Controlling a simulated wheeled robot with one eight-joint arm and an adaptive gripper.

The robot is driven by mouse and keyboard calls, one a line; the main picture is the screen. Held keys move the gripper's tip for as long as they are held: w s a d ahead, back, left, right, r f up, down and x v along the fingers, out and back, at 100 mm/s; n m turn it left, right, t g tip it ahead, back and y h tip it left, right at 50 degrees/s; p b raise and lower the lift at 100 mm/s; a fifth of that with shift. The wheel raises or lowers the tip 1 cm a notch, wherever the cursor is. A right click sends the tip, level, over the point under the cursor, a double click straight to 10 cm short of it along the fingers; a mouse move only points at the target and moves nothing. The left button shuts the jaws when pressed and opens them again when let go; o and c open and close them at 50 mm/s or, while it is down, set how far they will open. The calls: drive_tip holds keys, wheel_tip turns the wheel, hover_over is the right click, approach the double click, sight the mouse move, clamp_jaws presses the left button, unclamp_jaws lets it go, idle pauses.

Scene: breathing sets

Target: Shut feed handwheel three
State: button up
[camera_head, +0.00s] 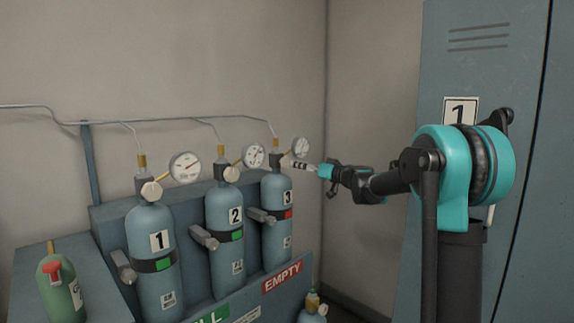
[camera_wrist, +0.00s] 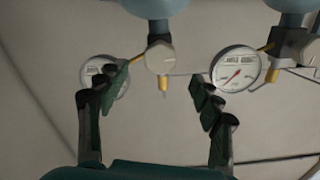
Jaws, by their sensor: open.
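Cylinder three (camera_head: 277,235) stands at the right end of the row of blue cylinders, with a red tag on its band. Its pale round feed handwheel (camera_wrist: 160,58) is on the valve at the cylinder's top. My gripper (camera_head: 300,165) is at that valve, coming from the right, and partly hides the handwheel in the head view. In the wrist view, which is upside down, my gripper (camera_wrist: 160,77) is open, one finger on each side of the handwheel, with gaps visible. Gauge three (camera_wrist: 103,77) is partly behind the left finger.
Cylinder two (camera_head: 227,225) and cylinder one (camera_head: 152,245) stand to the left, with green tags. A thin pipe (camera_head: 200,118) runs along the wall above. A grey locker (camera_head: 470,75) stands at right.

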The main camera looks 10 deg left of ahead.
sight(289, 163)
drive_tip(key=x, duration=0.8)
drive_tip(key=shift+w+a, duration=0.2)
drive_tip(key=shift+a, duration=0.1)
drive_tip(key=shift+c, duration=0.4)
drive_tip(key=c, duration=1.1)
drive_tip(key=shift+m, duration=0.4)
